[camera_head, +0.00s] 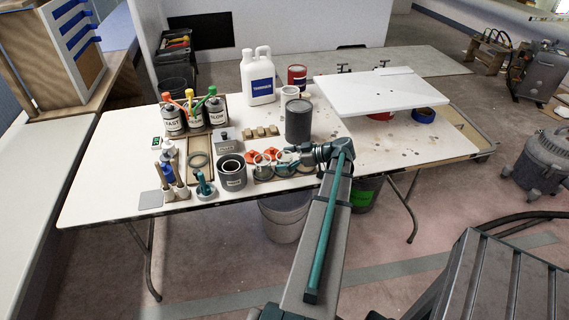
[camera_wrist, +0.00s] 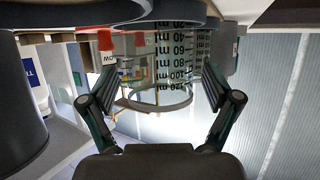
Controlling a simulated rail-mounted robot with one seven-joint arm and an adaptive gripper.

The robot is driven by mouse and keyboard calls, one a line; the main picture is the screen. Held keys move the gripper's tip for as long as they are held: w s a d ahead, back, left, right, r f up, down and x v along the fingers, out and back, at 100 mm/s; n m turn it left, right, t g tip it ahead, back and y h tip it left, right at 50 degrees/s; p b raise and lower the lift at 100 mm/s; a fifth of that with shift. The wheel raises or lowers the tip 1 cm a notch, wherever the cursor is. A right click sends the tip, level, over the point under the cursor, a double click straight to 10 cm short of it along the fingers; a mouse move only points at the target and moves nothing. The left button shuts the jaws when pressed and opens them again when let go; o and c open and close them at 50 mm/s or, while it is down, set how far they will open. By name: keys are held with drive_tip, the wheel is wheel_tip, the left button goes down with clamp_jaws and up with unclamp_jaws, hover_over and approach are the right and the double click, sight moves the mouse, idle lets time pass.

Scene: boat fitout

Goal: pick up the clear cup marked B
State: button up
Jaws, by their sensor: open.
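Two clear cups stand in a holder at the table's front edge in the camera_head view: one at left (camera_head: 261,162) and one at right (camera_head: 283,164), beside my gripper (camera_head: 292,158). No letter B is legible on either. In the camera_wrist view, which looks upside down, a clear cup with black ml marks (camera_wrist: 170,65) is between the two fingers of my gripper (camera_wrist: 158,82). The fingers are open, one on each side of the cup; I cannot tell whether they touch it. The holder is partly hidden by my gripper and the cups.
A dark grey can (camera_head: 298,120) stands just behind my gripper. A grey pot (camera_head: 232,173) is left of the cups, and orange-red items (camera_head: 270,153) lie close by. A white thinner jug (camera_head: 258,78) is farther back. A white board (camera_head: 380,92) is at right.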

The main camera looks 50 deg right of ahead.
drive_tip(key=shift+w, duration=0.1)
drive_tip(key=c, duration=1.1)
